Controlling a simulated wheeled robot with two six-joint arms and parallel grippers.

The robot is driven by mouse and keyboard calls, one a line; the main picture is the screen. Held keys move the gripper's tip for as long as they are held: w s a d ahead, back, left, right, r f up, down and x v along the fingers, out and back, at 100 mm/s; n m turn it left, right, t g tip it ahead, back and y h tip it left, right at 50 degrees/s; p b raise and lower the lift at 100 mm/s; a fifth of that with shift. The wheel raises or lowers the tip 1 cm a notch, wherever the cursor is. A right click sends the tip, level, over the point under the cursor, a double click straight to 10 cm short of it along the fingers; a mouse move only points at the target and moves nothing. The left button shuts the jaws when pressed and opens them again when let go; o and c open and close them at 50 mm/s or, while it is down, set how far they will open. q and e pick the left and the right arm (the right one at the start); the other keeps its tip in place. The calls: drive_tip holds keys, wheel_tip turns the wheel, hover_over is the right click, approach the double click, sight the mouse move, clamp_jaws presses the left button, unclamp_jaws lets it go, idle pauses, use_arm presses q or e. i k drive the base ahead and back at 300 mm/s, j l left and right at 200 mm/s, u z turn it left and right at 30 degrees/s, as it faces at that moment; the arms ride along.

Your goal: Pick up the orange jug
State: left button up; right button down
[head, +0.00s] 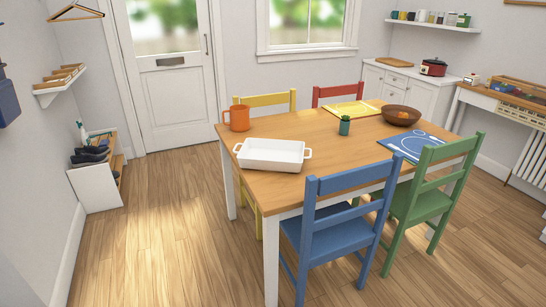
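The orange jug (239,118) stands upright on the wooden table (320,131), near its back left corner. Its handle points left, out past the table's left edge. Neither of my grippers is in the head view.
A white baking dish (272,155) sits in front of the jug. A small green plant pot (345,125), a brown bowl (401,115), a yellow mat (355,109) and a blue mat (413,145) lie farther right. Blue (335,233), green (420,202), yellow (264,101) and red (337,92) chairs surround the table. Floor left of it is clear.

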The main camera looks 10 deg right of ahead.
sight(239, 115)
drive_tip(key=i+j+u, duration=0.35)
drive_tip(key=i, duration=0.25)
drive_tip(key=i+j+u, duration=0.35)
drive_tip(key=i, duration=0.25)
drive_tip(key=i+u, duration=0.3)
drive_tip(key=i, duration=0.35)
